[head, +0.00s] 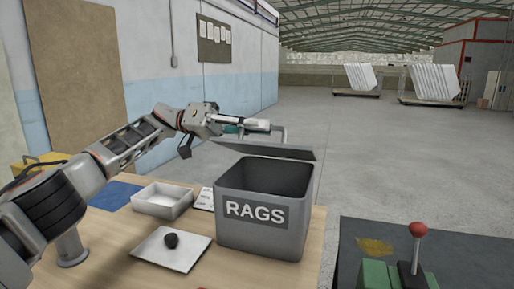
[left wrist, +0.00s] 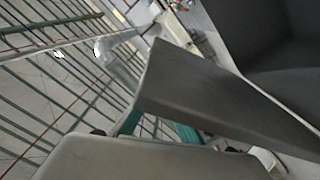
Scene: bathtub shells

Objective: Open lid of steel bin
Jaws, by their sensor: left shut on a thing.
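The grey steel bin (head: 255,240) labelled RAGS stands on the wooden table, its dark inside visible from above. Its flat grey lid (head: 262,151) is raised above the bin's opening, seen nearly edge-on. A bent grey handle (head: 284,134) rises from the lid's right part. My left gripper (head: 272,128) reaches in from the left above the lid and is shut on the handle. In the left wrist view, a grey panel that looks like the lid (left wrist: 215,95) crosses the middle; the grip on the handle is hidden there. My right gripper is not in view.
Left of the bin are a white tray (head: 160,201), a white plate (head: 158,253) with a dark lump (head: 171,240), and a blue mat (head: 112,195). At right, a dark surface (head: 460,260) holds a red-knobbed lever (head: 417,231). Open floor lies behind.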

